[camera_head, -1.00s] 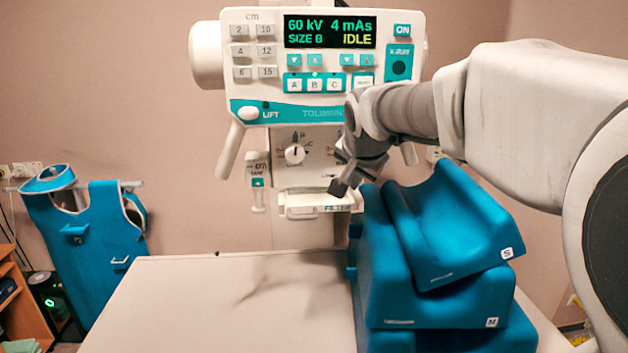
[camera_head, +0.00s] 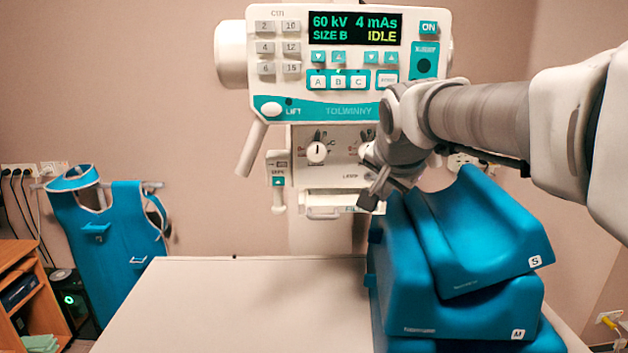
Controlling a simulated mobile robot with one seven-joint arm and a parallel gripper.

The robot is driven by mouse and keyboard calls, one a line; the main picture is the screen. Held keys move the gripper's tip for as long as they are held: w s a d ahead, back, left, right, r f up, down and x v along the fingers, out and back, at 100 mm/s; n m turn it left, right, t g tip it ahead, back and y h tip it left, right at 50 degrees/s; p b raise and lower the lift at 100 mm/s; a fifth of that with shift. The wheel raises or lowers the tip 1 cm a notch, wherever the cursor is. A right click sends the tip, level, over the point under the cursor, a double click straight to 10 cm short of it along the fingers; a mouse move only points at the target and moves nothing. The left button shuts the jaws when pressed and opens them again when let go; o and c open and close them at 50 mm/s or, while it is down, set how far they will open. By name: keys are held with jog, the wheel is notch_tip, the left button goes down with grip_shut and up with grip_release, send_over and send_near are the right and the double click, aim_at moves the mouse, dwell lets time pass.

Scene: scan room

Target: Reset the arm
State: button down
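My gripper (camera_head: 372,196) is at the end of my arm, which reaches in from the right. It hangs in front of the lower part of the X-ray unit (camera_head: 346,70), beside the upper left edge of the stacked blue cushions. Its fingers are small, dark and seen from the side, so I cannot tell whether they are open or shut. I see nothing held in it. My wrist covers part of the unit's right dial and filter slot.
Blue cushions (camera_head: 455,300) marked S and M are stacked on the right of the pale table (camera_head: 230,305). The table's left and middle are clear. A blue apron (camera_head: 110,240) hangs at the left wall, near a wooden shelf (camera_head: 25,290).

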dwell(0.5)
jog(key=s+f+n+g, duration=0.1)
jog(key=s+f+n, duration=0.2)
jog(key=s, duration=0.5)
jog(key=s+f+n+g, duration=0.1)
jog(key=s+f+n, duration=0.1)
jog(key=s+f, duration=0.3)
jog(key=s+f+n+g+y, duration=0.1)
jog(key=s+f+n, duration=0.2)
jog(key=s, duration=0.9)
jog(key=shift+f+n, duration=0.3)
jog(key=shift+f, duration=0.65)
jog(key=shift+w+a, duration=0.1)
